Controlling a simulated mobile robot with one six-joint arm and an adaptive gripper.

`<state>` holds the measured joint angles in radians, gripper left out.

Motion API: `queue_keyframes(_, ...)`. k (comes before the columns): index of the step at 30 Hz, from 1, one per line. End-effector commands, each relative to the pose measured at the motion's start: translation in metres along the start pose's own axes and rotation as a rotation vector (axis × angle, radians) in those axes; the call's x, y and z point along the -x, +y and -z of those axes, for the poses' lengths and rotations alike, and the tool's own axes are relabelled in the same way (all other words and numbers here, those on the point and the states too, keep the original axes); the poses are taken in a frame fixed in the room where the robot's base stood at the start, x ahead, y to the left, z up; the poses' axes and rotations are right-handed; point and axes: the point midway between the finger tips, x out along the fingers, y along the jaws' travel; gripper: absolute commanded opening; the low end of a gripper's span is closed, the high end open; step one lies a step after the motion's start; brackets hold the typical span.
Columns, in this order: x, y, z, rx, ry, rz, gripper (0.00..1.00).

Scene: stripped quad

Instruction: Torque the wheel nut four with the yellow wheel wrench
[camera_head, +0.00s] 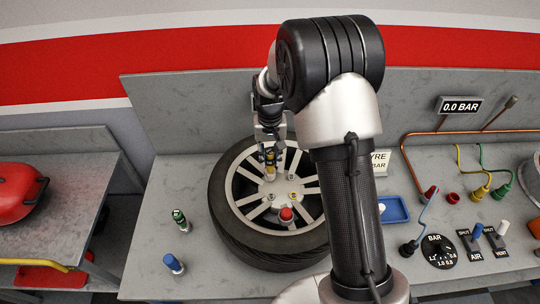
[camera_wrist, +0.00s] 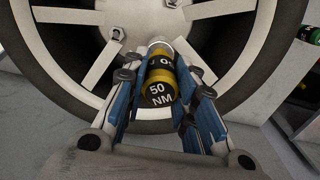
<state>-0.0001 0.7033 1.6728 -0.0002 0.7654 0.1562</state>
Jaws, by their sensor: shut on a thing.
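The yellow wheel wrench (camera_head: 270,160) is a short black and yellow cylinder, marked "50 NM" in the wrist view (camera_wrist: 160,88). My gripper (camera_head: 270,143) is shut on it, with blue-sided fingers on both sides in the wrist view (camera_wrist: 163,95). The wrench's silver end points at the hub of the wheel (camera_head: 248,211), which lies flat on the bench. Whether that end sits on a nut is hidden. Which nut is number four cannot be told.
A red-topped piece (camera_head: 286,214) stands on the wheel. A green-topped piece (camera_head: 179,219) and a blue-topped piece (camera_head: 172,263) stand left of the tyre. A blue tray (camera_head: 394,210), hoses and a BAR dial (camera_head: 438,250) lie to the right.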

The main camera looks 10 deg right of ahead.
Motion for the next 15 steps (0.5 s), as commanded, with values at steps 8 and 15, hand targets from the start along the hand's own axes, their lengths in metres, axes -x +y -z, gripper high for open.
queue_keyframes(8, 0.013, 0.000, 0.001, 0.000, 0.002, 0.000, 0.00)
queue_keyframes(15, 0.022, 0.000, 0.001, 0.000, 0.002, 0.000, 0.00)
